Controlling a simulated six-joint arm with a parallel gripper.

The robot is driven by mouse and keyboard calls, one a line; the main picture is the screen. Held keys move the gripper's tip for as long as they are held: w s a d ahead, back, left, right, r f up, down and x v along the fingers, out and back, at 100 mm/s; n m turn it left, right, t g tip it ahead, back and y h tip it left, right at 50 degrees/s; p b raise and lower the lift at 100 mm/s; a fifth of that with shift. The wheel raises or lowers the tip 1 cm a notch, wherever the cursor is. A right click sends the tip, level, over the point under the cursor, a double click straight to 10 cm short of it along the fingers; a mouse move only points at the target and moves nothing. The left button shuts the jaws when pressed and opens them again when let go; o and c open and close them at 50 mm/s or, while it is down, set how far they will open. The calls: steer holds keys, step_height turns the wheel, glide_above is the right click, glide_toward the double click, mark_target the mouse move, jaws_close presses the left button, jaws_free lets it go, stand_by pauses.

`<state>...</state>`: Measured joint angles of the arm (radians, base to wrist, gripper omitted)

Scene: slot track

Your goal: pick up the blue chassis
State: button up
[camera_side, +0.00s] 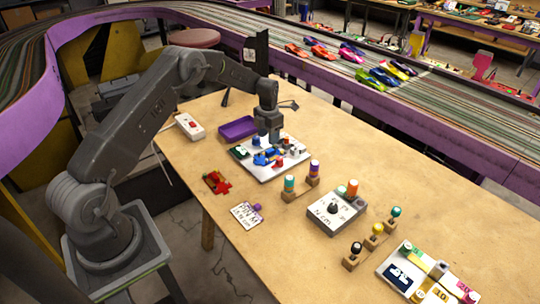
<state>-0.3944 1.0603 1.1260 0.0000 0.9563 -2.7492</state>
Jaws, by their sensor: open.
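A white board (266,176) lies on the wooden table and carries several small parts, among them blue ones. The blue chassis (262,159) appears to be the blue piece near the board's middle, though the parts are small and crowded. My gripper (269,136) is open and points down over the far part of the board, just behind the blue pieces. The gripper hides part of the board's far side. I cannot tell how high the fingertips are above the parts.
A purple tray (238,129) and a white box with a red switch (189,127) lie behind the board. A red part (217,183) and a label card (246,215) lie in front. Coloured cylinders on wooden blocks (313,173) and a grey dial box (333,215) stand to the right.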

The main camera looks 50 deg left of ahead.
mark_target(269, 151)
steer(key=shift+d+f, duration=0.2)
steer(key=shift+f, duration=3.2)
steer(key=shift+c, duration=0.4)
jaws_close()
